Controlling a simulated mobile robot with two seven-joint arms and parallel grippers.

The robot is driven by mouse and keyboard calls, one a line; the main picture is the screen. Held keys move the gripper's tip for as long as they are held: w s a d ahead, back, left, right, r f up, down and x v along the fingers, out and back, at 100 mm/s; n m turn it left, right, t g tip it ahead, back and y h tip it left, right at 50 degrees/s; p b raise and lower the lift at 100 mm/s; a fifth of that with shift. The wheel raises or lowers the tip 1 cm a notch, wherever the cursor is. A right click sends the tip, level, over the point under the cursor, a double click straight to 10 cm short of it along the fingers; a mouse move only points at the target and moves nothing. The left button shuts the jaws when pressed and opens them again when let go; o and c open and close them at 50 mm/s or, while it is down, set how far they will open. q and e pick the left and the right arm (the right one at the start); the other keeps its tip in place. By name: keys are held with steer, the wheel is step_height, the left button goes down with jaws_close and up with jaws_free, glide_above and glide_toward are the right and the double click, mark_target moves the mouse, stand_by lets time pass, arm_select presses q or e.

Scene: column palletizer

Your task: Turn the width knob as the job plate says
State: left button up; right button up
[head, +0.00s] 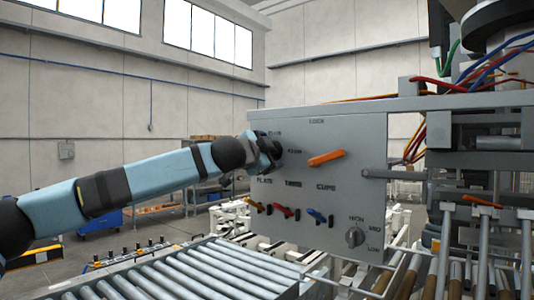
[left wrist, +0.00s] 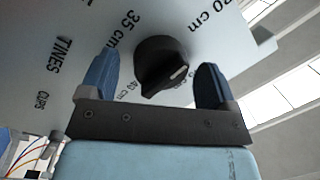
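The black width knob (left wrist: 160,62) is on the grey control panel (head: 345,200), with "35 cm" and another "cm" label above it and a partly covered "40 cm" label below. Its white mark sits at the lower right in the left wrist view; I cannot tell exactly which label it points to. My left gripper (left wrist: 158,66) is open, a blue finger on each side of the knob with gaps visible. In the head view this gripper (head: 267,152) is at the panel's upper left and hides the knob. My right gripper is out of view. I cannot make out a job plate.
An orange lever (head: 326,158) is right of my left gripper. Three small coloured levers (head: 284,212) sit below, under type labels. A roller conveyor (head: 190,275) runs in front; machine frame and wires stand at right.

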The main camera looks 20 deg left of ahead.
arm_select(q)
steer(key=b+v, duration=0.2)
steer(key=v, duration=0.5)
steer(key=shift+s, duration=0.3)
